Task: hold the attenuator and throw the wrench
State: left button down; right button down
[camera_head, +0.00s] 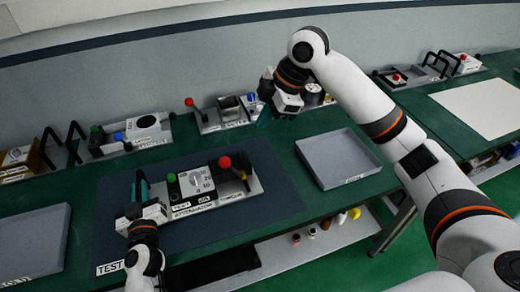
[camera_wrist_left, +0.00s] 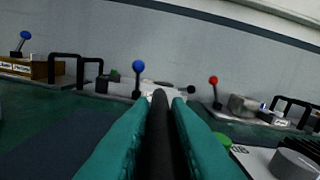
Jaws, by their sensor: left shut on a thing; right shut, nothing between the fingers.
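The attenuator (camera_head: 196,182), a white panel with a dial and dB numbers, sits on a grey tray on the dark mat. A green knob is at its left, and a red-knobbed lever (camera_head: 225,162) stands at its right. My left gripper (camera_head: 140,187) is at the left end of this unit. In the left wrist view its teal fingers (camera_wrist_left: 160,135) are shut on a black handle (camera_wrist_left: 159,120); the dial (camera_wrist_left: 295,165) shows at the lower right. My right gripper (camera_head: 264,117) is shut and empty, raised above the bench behind the unit. I cannot make out a wrench.
An empty grey tray (camera_head: 338,158) lies to the right and another (camera_head: 35,240) to the left. Units with levers and black handles line the wall, such as one with a red lever (camera_head: 205,118). Small bottles stand on the shelf below.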

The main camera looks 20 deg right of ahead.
pick_arm(q)
jog(key=shift+s+f, duration=0.1)
jog(key=shift+f, duration=0.25)
jog(key=c, duration=1.5)
grip_release()
jog(key=shift+o, duration=1)
jog(key=shift+w, duration=0.2)
jog(key=shift+r, duration=0.15)
pick_arm(e)
jog(key=shift+d+r, duration=0.15)
jog(key=shift+r, duration=0.25)
